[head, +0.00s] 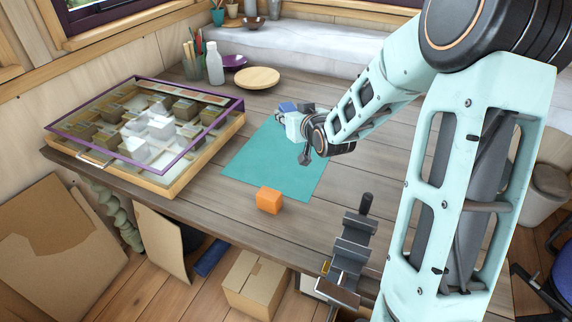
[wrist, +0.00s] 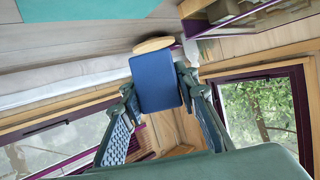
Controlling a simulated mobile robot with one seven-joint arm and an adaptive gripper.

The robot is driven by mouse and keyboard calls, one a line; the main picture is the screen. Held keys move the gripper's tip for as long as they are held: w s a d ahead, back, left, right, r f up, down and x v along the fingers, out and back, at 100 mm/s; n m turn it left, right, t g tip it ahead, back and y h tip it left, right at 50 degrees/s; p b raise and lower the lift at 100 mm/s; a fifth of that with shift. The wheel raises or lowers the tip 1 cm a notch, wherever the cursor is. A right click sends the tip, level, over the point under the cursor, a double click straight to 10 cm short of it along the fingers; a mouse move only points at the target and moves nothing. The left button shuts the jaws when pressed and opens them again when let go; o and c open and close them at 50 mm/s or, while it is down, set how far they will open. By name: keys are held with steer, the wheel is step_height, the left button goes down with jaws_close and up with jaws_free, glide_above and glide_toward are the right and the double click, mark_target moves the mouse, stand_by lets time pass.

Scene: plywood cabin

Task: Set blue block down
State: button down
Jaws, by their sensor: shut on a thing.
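The blue block (head: 287,106) shows partly behind my gripper (head: 294,113) in the head view, over the far part of the teal mat (head: 265,160). In the wrist view the blue block (wrist: 157,82) sits between the two fingers of my gripper (wrist: 160,88), which is shut on it. The mat (wrist: 85,9) appears at the top edge of the wrist view. My gripper hides part of the block in the head view, and I cannot tell whether the block touches the mat.
An orange block (head: 269,201) sits by the mat's near edge. A purple-framed display case (head: 180,165) stands left on the table. A round wooden board (head: 257,78), purple bowl (head: 235,61) and white bottle (head: 215,63) are behind. A dark vise (head: 352,250) is at the front edge.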

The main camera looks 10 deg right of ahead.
steer(key=b, duration=0.4)
glide_above(291, 159)
step_height(291, 159, down, 5)
steer(key=shift+n, duration=0.3)
step_height(291, 159, down, 10)
steer(key=shift+s+r+b, duration=0.1)
steer(key=shift+b, duration=0.75)
steer(key=shift+f, duration=0.3)
steer(key=c, duration=1.5)
jaws_free()
steer(key=shift+r, duration=0.15)
steer(key=shift+r, duration=0.15)
steer(key=p+v, duration=0.1)
steer(key=v, duration=1.1)
